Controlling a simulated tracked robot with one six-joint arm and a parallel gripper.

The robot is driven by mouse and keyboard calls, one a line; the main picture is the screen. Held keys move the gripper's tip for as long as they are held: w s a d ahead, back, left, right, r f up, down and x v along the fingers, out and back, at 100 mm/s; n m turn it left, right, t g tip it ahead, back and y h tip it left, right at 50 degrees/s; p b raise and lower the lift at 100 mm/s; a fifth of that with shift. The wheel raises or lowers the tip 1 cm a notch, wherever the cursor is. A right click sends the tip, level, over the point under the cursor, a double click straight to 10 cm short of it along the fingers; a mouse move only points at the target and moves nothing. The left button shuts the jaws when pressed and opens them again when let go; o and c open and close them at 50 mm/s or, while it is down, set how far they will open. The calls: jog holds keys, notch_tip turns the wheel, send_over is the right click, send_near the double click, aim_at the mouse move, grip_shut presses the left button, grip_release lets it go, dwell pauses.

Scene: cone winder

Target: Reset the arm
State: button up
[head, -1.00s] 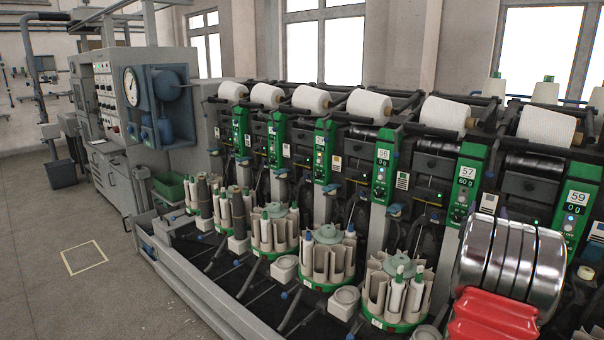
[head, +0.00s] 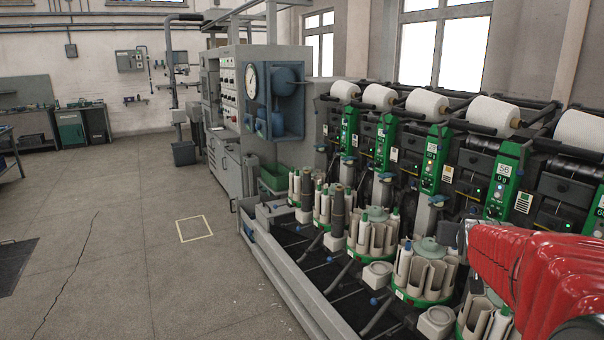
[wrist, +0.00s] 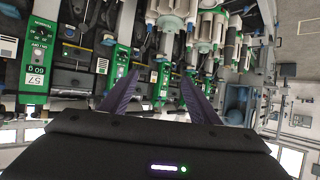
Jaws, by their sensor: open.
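My gripper (wrist: 158,92) shows in the wrist view with its two dark fingers spread apart and nothing between them. The wrist view is upside down, and the green winding units and bobbin magazines lie beyond the fingers. In the head view my red arm reaches in from the right edge, in front of the winder (head: 430,180). A small grey part shows at the arm's left end, but the fingers cannot be made out there. I cannot tell how far the fingers are from the machine.
Green-based bobbin magazines (head: 420,290) stand along the winder's front, below white yarn cones (head: 426,104). The floor (head: 140,250) on the left is open, with a yellow square outline (head: 194,229).

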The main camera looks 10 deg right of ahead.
jog(key=s+a+n+y, duration=0.2)
jog(key=s+a+y, duration=0.1)
jog(key=a, duration=0.9)
jog(key=s+a+f+n+g+y, duration=0.2)
jog(key=s+a+f, duration=0.2)
jog(key=s+a, duration=0.6)
jog(key=s+a+f+n+g+y, duration=0.2)
jog(key=s+a+f+g, duration=0.1)
jog(key=s+a, duration=0.7)
jog(key=shift+s+a+f+n, duration=0.25)
jog(key=shift+a+f+n, duration=0.15)
jog(key=shift+a+f, duration=0.7)
jog(key=shift+a+r, duration=0.1)
jog(key=shift+r, duration=0.1)
jog(key=shift+c, duration=0.4)
